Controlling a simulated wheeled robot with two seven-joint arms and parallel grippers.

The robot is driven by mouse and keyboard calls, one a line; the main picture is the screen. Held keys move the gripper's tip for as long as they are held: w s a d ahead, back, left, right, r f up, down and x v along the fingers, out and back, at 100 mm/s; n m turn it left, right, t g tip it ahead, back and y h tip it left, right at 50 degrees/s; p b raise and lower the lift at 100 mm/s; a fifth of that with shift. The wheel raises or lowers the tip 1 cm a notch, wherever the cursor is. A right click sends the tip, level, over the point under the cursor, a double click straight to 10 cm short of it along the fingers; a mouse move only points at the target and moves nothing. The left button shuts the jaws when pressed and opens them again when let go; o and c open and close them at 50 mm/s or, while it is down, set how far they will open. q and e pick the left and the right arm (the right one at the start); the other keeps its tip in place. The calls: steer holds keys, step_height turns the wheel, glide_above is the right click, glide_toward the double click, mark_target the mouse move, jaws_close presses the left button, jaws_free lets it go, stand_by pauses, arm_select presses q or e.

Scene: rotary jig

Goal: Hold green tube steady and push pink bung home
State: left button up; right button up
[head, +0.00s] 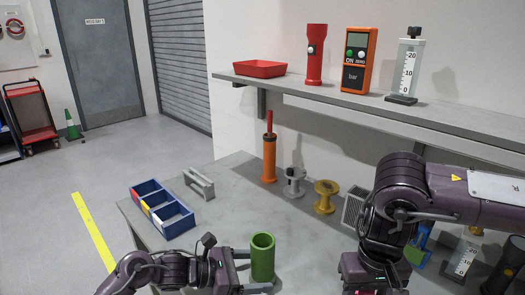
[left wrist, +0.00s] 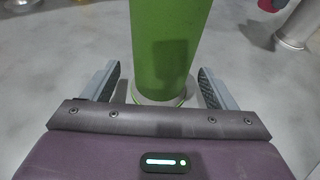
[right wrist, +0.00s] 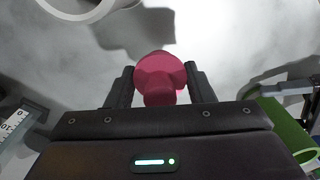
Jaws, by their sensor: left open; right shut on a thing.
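The green tube (head: 262,257) stands upright with an open top near the table's front edge in the head view. My left gripper (head: 250,272) is open with its fingers on either side of the tube. In the left wrist view the tube (left wrist: 163,45) rises between the spread fingers, with a gap at each side. My right gripper (right wrist: 162,86) is shut on the pink bung (right wrist: 160,70) in the right wrist view. The bung is out of sight in the head view. A green curved edge, apparently the tube (right wrist: 285,127), shows at the right of the right wrist view, apart from the bung.
A blue divided bin (head: 163,211), a grey bracket (head: 199,184), an orange pump (head: 269,158), a grey spool (head: 293,182) and a yellow spool (head: 326,196) stand behind the tube. A gauge (head: 463,257) stands right of my right arm. A shelf (head: 430,115) runs above.

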arm_select(q)
steer(key=shift+w+d, duration=0.1)
steer(key=shift+d, duration=0.35)
arm_select(e)
steer(key=shift+f, duration=0.45)
arm_select(q)
steer(key=c, duration=0.9)
steer(key=shift+a+f, duration=0.1)
arm_select(e)
steer(key=w+a+r+n, duration=0.6)
steer(key=a+r+n, duration=0.1)
steer(key=a+n, duration=0.1)
steer(key=w+a+r+n, duration=0.6)
steer(key=a+r+n, duration=0.1)
steer(key=a, duration=0.4)
steer(key=shift+w+r+n, duration=0.3)
steer(key=shift+r+n, duration=0.1)
steer(key=shift+r, duration=0.05)
steer(key=shift+a, duration=0.1)
